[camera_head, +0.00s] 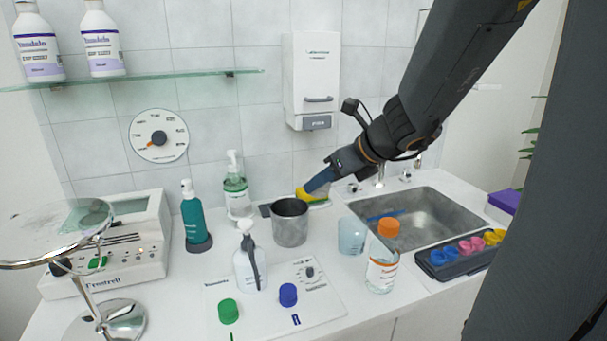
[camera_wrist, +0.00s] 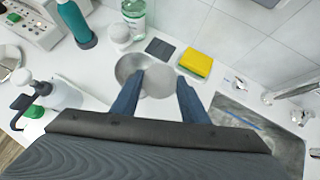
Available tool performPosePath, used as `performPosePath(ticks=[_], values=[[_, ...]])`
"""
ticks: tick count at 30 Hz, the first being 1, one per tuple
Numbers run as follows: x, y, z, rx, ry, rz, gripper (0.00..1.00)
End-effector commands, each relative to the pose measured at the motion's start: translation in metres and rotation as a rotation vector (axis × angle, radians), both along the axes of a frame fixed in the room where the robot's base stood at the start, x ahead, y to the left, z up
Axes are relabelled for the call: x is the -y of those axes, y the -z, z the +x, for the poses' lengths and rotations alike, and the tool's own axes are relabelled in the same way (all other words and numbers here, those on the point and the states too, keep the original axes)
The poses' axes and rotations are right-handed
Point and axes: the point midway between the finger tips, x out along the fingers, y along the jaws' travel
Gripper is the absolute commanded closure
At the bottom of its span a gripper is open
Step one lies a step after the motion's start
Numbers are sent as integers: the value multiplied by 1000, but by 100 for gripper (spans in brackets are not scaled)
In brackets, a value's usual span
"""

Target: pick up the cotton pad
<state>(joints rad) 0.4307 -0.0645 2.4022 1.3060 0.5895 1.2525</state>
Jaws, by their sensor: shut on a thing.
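The cotton pad (camera_wrist: 159,83) is a pale, round disc between the two blue fingers of my gripper (camera_wrist: 159,80) in the wrist view. Both fingertips are at its sides, and my gripper is shut on it. In that view the pad overlaps the right part of a grey metal cup (camera_wrist: 126,66). In the head view my gripper (camera_head: 312,187) is above the counter, just right of and higher than the metal cup (camera_head: 290,226). I cannot make out the pad in the head view.
A yellow sponge (camera_wrist: 196,64) and a dark square (camera_wrist: 160,48) lie behind the cup. Pump bottles (camera_head: 249,268) stand left of it. A clear beaker (camera_head: 351,236), an orange-capped bottle (camera_head: 382,268) and the sink (camera_head: 440,215) are to the right.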

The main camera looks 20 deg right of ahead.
Motion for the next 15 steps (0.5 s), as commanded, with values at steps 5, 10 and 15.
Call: performPosePath(ticks=[5,10,15], values=[[9,-7,-24,-43,-5,-17,83],[14,-13,-37,-121,-3,-50,83],[20,-18,-49,-195,-3,-82,83]])
